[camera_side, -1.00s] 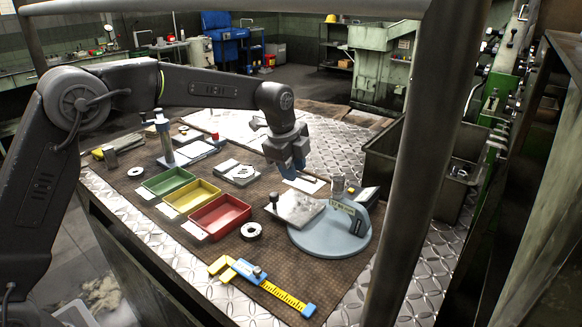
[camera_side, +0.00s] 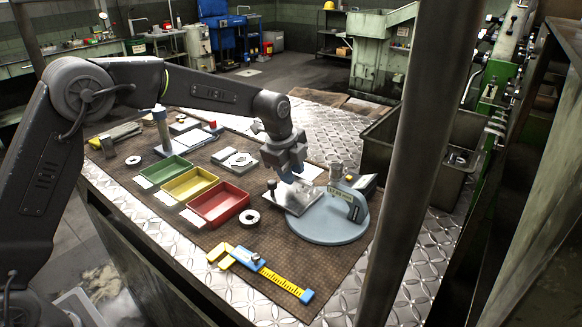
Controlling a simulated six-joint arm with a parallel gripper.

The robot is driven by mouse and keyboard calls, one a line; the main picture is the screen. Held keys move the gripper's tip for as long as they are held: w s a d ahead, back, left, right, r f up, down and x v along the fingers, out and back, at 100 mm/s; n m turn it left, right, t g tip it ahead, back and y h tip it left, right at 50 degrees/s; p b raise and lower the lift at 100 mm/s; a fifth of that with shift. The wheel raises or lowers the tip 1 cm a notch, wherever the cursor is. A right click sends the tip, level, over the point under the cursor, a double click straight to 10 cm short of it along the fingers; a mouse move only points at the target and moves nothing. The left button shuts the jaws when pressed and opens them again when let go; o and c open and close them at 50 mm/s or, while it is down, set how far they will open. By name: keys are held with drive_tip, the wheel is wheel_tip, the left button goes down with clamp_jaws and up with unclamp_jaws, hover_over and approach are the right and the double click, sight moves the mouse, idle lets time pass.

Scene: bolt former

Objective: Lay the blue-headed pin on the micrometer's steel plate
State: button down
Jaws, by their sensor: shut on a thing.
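The micrometer (camera_side: 343,207) stands on a round grey-blue base (camera_side: 330,232) at the right of the bench. Its steel plate (camera_side: 303,205) is a light, square slab on the left side, with a dark knob at its left corner. My gripper (camera_side: 287,179) points down just above the plate's far edge, its fingers close together on something. I take this to be the blue-headed pin, but it is too small and hidden by the fingers to make out. I cannot tell whether it touches the plate.
Green (camera_side: 168,171), yellow (camera_side: 190,184) and red (camera_side: 218,204) trays stand in a row to the left. A yellow-and-blue caliper (camera_side: 262,270) lies in front, and a dark ring (camera_side: 249,217) lies near the red tray. A white card (camera_side: 310,172) lies behind the plate.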

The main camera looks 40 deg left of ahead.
sight(280, 193)
drive_tip(key=shift+f, duration=0.75)
idle(0.6)
drive_tip(key=c, duration=0.8)
unclamp_jaws()
drive_tip(key=s+a+r+n, duration=0.1)
drive_tip(key=s+r+n, duration=0.1)
drive_tip(key=s+r, duration=0.45)
drive_tip(key=s+a+r+n, duration=0.1)
drive_tip(key=s+r, duration=0.2)
drive_tip(key=r, duration=0.7)
drive_tip(key=s+a+f+n+t, duration=0.1)
drive_tip(key=s+n, duration=0.4)
drive_tip(key=s, duration=0.3)
drive_tip(key=s+a+f+n+t, duration=0.1)
drive_tip(key=s+f+n, duration=0.1)
drive_tip(key=s+n, duration=0.3)
drive_tip(key=s+a+f+n, duration=0.1)
drive_tip(key=s+n, duration=0.4)
drive_tip(key=s, duration=0.6)
drive_tip(key=shift+s+f+t+y, duration=0.35)
drive_tip(key=shift+f+t+y, duration=0.05)
drive_tip(key=shift+f, duration=0.3)
